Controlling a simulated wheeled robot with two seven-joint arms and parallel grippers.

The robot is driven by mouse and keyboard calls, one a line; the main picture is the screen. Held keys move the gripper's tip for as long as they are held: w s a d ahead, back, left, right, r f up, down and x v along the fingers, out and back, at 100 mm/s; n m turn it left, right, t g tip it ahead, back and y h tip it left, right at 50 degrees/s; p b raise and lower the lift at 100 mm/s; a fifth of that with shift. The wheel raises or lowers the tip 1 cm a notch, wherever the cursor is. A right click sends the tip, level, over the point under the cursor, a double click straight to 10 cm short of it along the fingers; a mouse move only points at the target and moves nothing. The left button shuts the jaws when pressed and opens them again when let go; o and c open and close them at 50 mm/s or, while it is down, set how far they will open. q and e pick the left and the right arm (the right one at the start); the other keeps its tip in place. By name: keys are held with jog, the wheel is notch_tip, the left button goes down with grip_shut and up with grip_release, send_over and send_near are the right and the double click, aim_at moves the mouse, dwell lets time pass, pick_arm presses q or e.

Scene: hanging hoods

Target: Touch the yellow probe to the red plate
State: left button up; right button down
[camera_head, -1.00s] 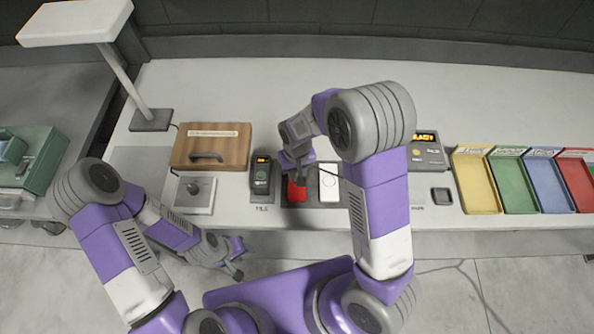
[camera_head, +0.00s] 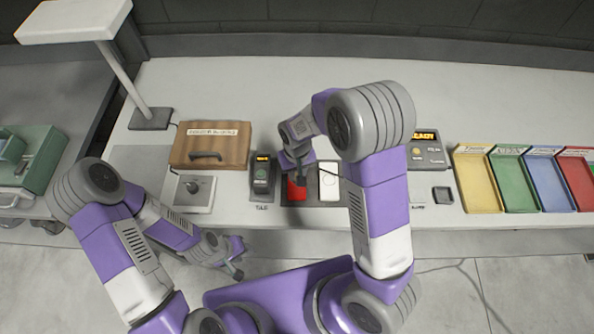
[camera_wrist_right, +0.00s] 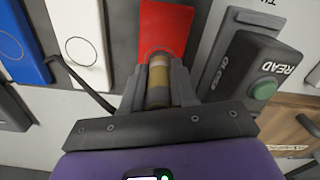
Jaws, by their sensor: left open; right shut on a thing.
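The red plate (camera_head: 297,191) lies on the bench next to a white plate (camera_head: 329,182), both on a dark panel. My right gripper (camera_head: 299,179) is over the red plate, partly covering it. In the right wrist view its fingers (camera_wrist_right: 159,92) are shut on the yellow probe (camera_wrist_right: 158,72), which points at the red plate (camera_wrist_right: 170,28). The probe's tip overlaps the plate's lower edge there; I cannot tell whether they touch. A dark cable runs off to the left in that view. My left gripper (camera_head: 238,263) is open and empty, low before the bench front.
A dark handheld meter (camera_head: 262,176) with a green button stands left of the red plate. A wooden box (camera_head: 210,146) and a knob box (camera_head: 194,193) are further left. Coloured trays (camera_head: 476,180) and a display unit (camera_head: 425,148) are at right. The back of the bench is clear.

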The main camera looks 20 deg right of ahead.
dwell(0.6)
jog(key=shift+r+p, duration=2.85)
jog(key=shift+r, duration=0.65)
jog(key=shift+f, duration=0.1)
